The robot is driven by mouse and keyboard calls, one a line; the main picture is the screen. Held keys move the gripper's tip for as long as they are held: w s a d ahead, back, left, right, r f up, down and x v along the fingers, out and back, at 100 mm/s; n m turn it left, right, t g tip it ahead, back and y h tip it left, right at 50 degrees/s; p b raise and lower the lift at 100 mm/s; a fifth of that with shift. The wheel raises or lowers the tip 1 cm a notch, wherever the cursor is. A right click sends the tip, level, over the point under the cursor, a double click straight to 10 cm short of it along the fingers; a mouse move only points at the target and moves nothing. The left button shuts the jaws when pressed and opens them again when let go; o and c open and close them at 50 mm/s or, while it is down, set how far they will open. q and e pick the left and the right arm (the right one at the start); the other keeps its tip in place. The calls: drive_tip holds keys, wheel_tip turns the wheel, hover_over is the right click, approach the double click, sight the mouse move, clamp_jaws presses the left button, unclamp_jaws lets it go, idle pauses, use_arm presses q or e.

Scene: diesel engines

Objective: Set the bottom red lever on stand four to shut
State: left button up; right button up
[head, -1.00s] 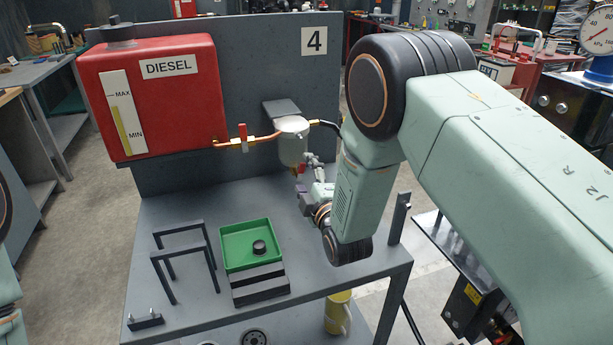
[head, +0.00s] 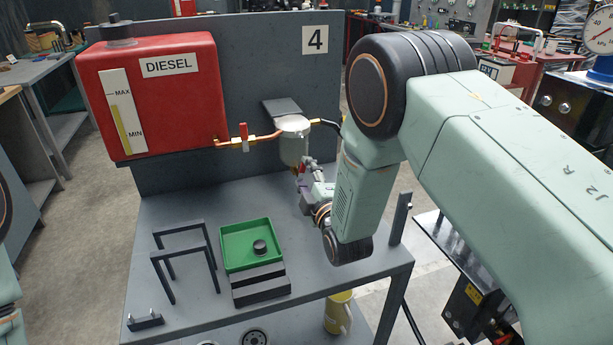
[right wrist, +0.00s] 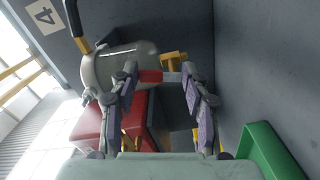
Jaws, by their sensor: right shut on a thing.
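Stand four (head: 315,40) carries a red diesel tank (head: 185,95), with a copper pipe to a grey filter bowl (head: 293,148). The bottom red lever (right wrist: 150,76) is at a brass drain fitting (right wrist: 172,60) under the bowl. My right gripper (head: 303,170) is beneath the bowl. In the right wrist view its two purple-padded fingers (right wrist: 160,76) are on either side of the red lever, shut on it. In the head view the gripper mostly hides the lever, so its exact angle is unclear. My left gripper is out of view.
A green tray (head: 232,256) with a black cap, a dark frame (head: 180,240) and a small bracket (head: 145,322) occupy the bench's front left. A yellow mug (head: 338,312) is below.

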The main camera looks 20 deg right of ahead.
drive_tip(key=shift+w+d+f+m+b, duration=0.15)
drive_tip(key=shift+f+m+b, duration=0.1)
drive_tip(key=shift+m, duration=2.2)
drive_tip(key=shift+s+d+f+m+b, duration=0.1)
drive_tip(key=shift+f+m+b, duration=0.15)
drive_tip(key=shift+m, duration=2.15)
drive_tip(key=shift+w+d+f+m+b, duration=0.15)
drive_tip(key=shift+f+m+b, duration=0.1)
drive_tip(key=shift+m, duration=2.2)
drive_tip(key=shift+r, duration=0.1)
drive_tip(key=o, duration=0.8)
drive_tip(key=shift+c, duration=0.2)
drive_tip(key=o, duration=0.4)
drive_tip(key=shift+s+f, duration=0.1)
drive_tip(key=shift+f, duration=0.1)
drive_tip(key=shift+s+f, duration=0.1)
drive_tip(key=shift+s, duration=0.1)
